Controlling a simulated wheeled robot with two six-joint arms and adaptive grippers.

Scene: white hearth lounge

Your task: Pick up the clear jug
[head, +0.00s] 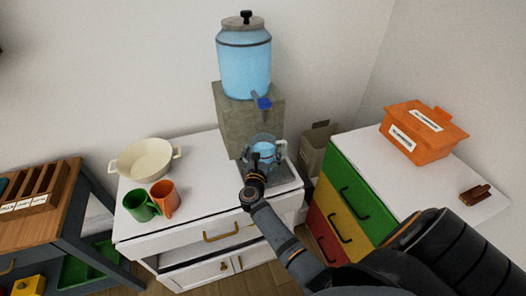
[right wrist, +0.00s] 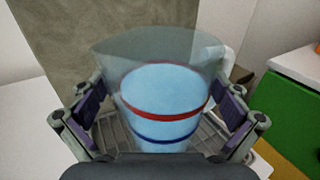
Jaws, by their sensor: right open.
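The clear jug (head: 264,143) stands under the dispenser's tap on a grey drip tray (head: 283,179), with blue liquid inside. In the right wrist view the jug (right wrist: 165,85) fills the middle, with a red band and a blue band around it and a pale handle at its right. My right gripper (head: 259,163) is at the near side of the jug. In the right wrist view its open fingers (right wrist: 160,105) stand on either side of the jug, and I cannot tell whether they touch it. My left gripper is not in view.
The blue water dispenser (head: 245,68) stands on a grey stone block (head: 233,117) behind the jug. A cream pot (head: 146,161), a green mug (head: 138,205) and an orange mug (head: 165,198) are at the left of the white cabinet. A coloured drawer unit (head: 345,190) is at the right.

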